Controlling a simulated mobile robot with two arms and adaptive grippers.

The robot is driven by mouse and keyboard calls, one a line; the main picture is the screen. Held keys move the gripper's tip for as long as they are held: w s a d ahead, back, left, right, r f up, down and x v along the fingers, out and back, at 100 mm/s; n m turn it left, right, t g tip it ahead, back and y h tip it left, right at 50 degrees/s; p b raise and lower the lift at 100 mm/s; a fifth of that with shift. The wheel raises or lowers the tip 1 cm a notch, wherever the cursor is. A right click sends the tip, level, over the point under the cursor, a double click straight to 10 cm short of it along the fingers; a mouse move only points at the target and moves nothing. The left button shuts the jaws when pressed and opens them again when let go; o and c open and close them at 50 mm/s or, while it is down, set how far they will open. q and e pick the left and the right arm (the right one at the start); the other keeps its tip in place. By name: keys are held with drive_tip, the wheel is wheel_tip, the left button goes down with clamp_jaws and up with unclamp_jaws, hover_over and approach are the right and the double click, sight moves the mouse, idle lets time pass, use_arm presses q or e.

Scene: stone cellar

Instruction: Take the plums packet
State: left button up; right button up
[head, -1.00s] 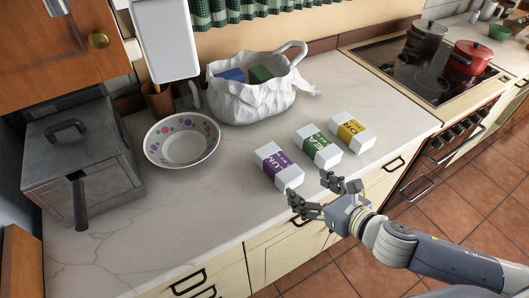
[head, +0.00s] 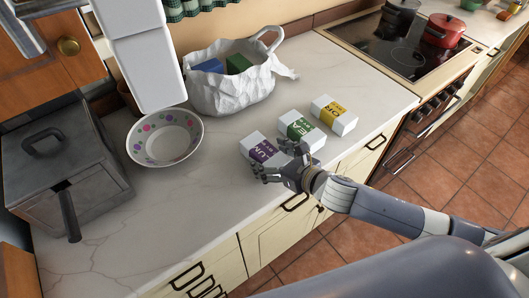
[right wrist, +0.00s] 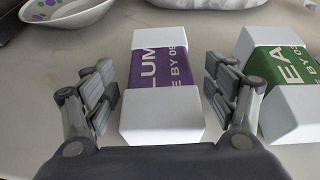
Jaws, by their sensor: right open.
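The plums packet (head: 257,147) is a white block with a purple band, lying on the counter's front part; only part of its lettering, "LUM", is readable in the right wrist view (right wrist: 166,66). My right gripper (head: 277,162) is open at its near end. In the right wrist view its two fingers (right wrist: 163,84) are on the left and right sides of the packet, with small gaps visible. The fingers partly cover the packet in the head view. My left gripper is not in view.
A green-banded packet (head: 301,128) lies close to the right, then a yellow-banded one (head: 334,114). Behind stand a white bag (head: 235,92) with boxes and a dotted bowl (head: 165,138). A grey metal box (head: 60,170) is at left, a stove (head: 405,50) at right.

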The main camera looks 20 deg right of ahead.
drive_tip(key=shift+x, duration=1.05)
drive_tip(key=shift+w+a+f, duration=0.1)
drive_tip(key=shift+w, duration=0.1)
drive_tip(key=shift+c, duration=0.5)
drive_tip(key=c, duration=1.2)
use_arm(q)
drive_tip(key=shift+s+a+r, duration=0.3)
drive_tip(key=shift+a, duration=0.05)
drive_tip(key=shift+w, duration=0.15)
